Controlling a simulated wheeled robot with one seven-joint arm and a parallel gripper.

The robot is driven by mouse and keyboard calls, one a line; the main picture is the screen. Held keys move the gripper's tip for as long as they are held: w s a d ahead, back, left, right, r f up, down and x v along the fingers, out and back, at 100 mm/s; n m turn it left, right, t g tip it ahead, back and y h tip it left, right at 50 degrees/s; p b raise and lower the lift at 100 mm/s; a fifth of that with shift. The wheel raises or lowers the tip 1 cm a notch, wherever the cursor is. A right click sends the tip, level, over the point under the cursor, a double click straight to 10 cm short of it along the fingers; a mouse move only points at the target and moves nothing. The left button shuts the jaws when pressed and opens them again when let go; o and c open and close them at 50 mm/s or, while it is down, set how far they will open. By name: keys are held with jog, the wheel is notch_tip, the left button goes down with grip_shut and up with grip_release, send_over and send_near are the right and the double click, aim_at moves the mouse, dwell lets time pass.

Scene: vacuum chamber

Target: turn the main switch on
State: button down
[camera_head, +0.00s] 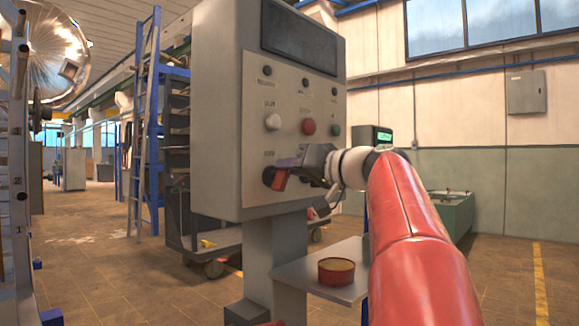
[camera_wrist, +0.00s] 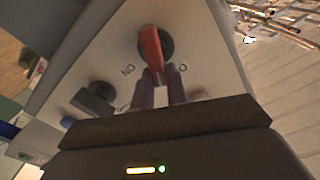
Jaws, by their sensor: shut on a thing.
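The main switch is a red handle on a round black base, low on the front of the grey control cabinet (camera_head: 217,120). In the head view the red handle (camera_head: 279,181) shows just below my gripper (camera_head: 292,164), which partly hides the switch. In the wrist view the red handle (camera_wrist: 151,47) runs down the picture from its black base, its lower end between the fingertips of my gripper (camera_wrist: 158,78). My gripper is shut on the handle. Labels stand on both sides of it; the left one looks like ON upside down.
Above the switch are a white button (camera_head: 272,122), a red button (camera_head: 308,127), a green button (camera_head: 335,131) and a dark screen (camera_head: 299,38). A black knob (camera_wrist: 95,98) sits beside the switch. A red round container (camera_head: 336,271) stands on a shelf (camera_head: 305,273) below.

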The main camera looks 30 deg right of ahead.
jog(key=shift+w+d+f+m+p, duration=0.15)
jog(key=shift+f+m+p, duration=0.3)
jog(key=shift+m, duration=1.7)
jog(key=shift+d+f+m+p, duration=0.3)
jog(key=shift+m+p, duration=0.35)
jog(key=shift+m, duration=1.45)
jog(key=shift+w+d+f+m+p, duration=0.1)
jog(key=shift+d+f+m+p, duration=0.3)
jog(key=shift+m, duration=1.75)
jog(key=shift+a, duration=0.2)
jog(key=c, duration=1.4)
grip_release()
jog(key=v, duration=0.8)
jog(key=shift+b, duration=0.4)
